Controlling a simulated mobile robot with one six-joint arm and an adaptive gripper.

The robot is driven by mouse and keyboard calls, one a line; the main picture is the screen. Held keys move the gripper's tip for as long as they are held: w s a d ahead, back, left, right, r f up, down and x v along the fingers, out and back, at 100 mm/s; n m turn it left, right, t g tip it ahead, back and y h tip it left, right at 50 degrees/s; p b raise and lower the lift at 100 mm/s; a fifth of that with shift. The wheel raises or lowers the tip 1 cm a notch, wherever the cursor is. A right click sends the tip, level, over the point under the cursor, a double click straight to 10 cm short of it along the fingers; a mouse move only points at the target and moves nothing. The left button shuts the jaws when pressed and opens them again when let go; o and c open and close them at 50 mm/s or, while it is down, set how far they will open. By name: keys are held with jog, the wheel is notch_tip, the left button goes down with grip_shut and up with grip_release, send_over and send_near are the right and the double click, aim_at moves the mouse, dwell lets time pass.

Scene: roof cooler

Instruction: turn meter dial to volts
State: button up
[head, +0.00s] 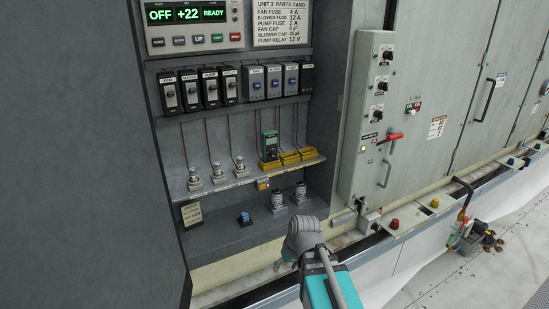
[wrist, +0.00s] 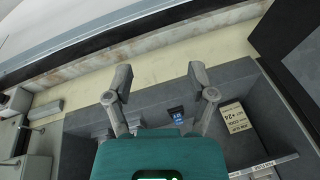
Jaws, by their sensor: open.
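A small green meter (head: 269,145) stands on the narrow shelf inside the open cabinet, behind a row of yellow blocks. Its dial is too small to read in the head view, and I cannot make the meter out in the wrist view. My gripper is low in front of the cabinet, below and to the right of the meter, partly hidden behind my arm in the head view. In the wrist view my gripper (wrist: 157,80) is open, its two fingers spread apart with nothing between them.
Yellow blocks (head: 289,158) sit beside the meter. Several metal fittings (head: 217,172) share the shelf. A blue part (head: 245,218) and a sign card (head: 191,214) are on the cabinet floor. A switch box (head: 365,115) with a red lever (head: 394,137) juts out at right.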

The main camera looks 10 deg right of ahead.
jog(key=w+a+r+n+t+y, duration=0.1)
jog(key=w+a+r+t+y, duration=0.2)
jog(key=w, duration=0.4)
jog(key=m+t, duration=0.5)
jog(key=t, duration=0.7)
send_near(274, 156)
jog(key=v, duration=0.4)
jog(key=shift+d+f+p, duration=0.15)
jog(key=shift+f+p, duration=0.15)
jog(key=shift+w, duration=0.15)
jog(key=x, duration=1.3)
jog(key=shift+w+r, duration=0.2)
jog(key=shift+w, duration=0.1)
grip_shut()
